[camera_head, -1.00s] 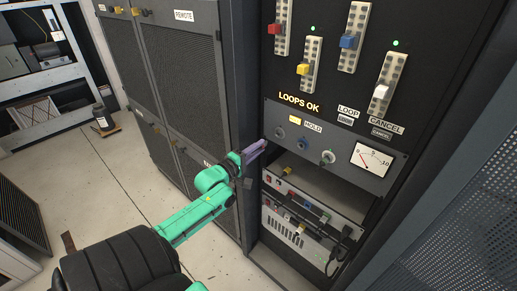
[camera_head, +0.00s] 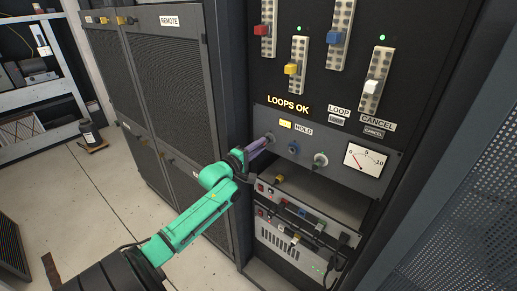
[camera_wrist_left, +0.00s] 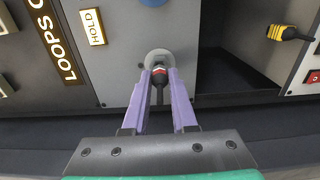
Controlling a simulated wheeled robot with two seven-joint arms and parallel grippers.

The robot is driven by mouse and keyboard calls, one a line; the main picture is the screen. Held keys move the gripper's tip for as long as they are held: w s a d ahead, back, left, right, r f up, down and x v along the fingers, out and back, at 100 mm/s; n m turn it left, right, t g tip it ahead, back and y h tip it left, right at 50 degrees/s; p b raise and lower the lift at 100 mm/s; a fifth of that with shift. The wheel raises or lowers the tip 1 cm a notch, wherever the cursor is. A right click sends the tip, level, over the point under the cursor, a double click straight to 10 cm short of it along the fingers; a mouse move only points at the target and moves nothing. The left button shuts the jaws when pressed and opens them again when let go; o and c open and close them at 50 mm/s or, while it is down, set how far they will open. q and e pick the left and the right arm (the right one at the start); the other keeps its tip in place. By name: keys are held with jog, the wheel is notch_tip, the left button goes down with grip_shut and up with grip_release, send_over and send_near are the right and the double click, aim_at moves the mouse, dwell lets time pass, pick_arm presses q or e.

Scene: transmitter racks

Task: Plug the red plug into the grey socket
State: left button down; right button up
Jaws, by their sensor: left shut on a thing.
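The red plug (camera_wrist_left: 160,76) has a red band and a dark body and cable. My left gripper (camera_wrist_left: 161,79) has purple fingers closed on both sides of it. The grey socket (camera_wrist_left: 158,57) is a round fitting on the grey panel, straight ahead of the plug. The plug's front end is at the socket and lined up with it; how deep it sits is hidden. In the head view my left gripper (camera_head: 261,144) reaches the socket (camera_head: 270,136) at the panel's left end, and the fingers cover the plug. My right gripper is not in view.
A blue socket (camera_head: 293,148) and a pale round connector (camera_head: 320,160) are to the right on the same panel. Below is an open shelf with a yellow plug (camera_head: 279,179) and a unit with cables (camera_head: 300,240). A cabinet (camera_head: 175,90) stands left of my arm.

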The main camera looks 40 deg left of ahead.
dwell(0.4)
pick_arm(q)
jog(key=shift+p, duration=0.35)
jog(key=shift+p, duration=0.45)
dwell(1.1)
jog(key=shift+w+b, duration=0.35)
jog(key=shift+w, duration=0.1)
dwell(0.3)
jog(key=c, duration=0.6)
grip_release()
jog(key=shift+c, duration=0.2)
jog(key=s+b, duration=0.1)
jog(key=s, duration=1.3)
jog(key=shift+s+d, duration=0.2)
jog(key=shift+s, duration=0.1)
